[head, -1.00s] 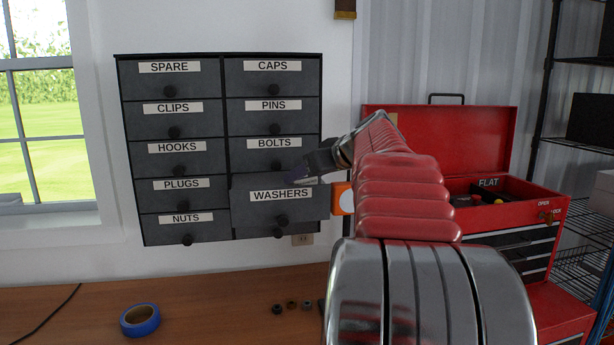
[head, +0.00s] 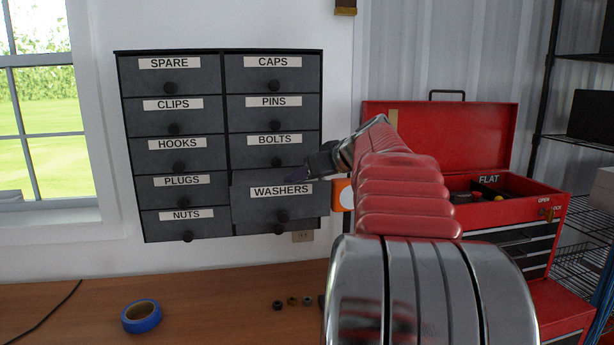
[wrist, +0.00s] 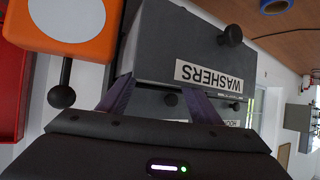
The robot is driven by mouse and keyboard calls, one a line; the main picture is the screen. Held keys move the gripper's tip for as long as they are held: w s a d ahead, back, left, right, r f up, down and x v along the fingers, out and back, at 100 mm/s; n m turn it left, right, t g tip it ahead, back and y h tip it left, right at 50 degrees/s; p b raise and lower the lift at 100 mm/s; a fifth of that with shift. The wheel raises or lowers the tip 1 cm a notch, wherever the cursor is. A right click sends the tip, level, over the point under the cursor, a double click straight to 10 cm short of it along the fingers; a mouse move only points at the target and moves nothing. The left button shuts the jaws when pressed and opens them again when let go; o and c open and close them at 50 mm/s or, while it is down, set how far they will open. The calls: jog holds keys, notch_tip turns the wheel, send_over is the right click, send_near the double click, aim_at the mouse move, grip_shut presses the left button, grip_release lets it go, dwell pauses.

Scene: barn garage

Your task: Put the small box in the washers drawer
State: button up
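The washers drawer (head: 254,212) is pulled out from the lower right of the dark drawer cabinet, its label and knob facing me in the head view. In the wrist view the drawer front (wrist: 150,52) appears upside down. My gripper (head: 290,174) is at the drawer's upper edge, beside its right part. In the wrist view my gripper's (wrist: 160,100) two purple fingers are spread apart, with nothing seen held between them. I cannot make out the small box in either view; the inside of the drawer is hidden by its front.
An orange and white fixture (head: 343,194) is close to the cabinet's right side. A red toolbox (head: 440,130) stands open at right. The other drawers look shut.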

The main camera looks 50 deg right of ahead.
jog(key=shift+o, duration=0.7)
jog(key=shift+d+r, duration=0.1)
jog(key=v, duration=1.2)
jog(key=shift+r, duration=0.5)
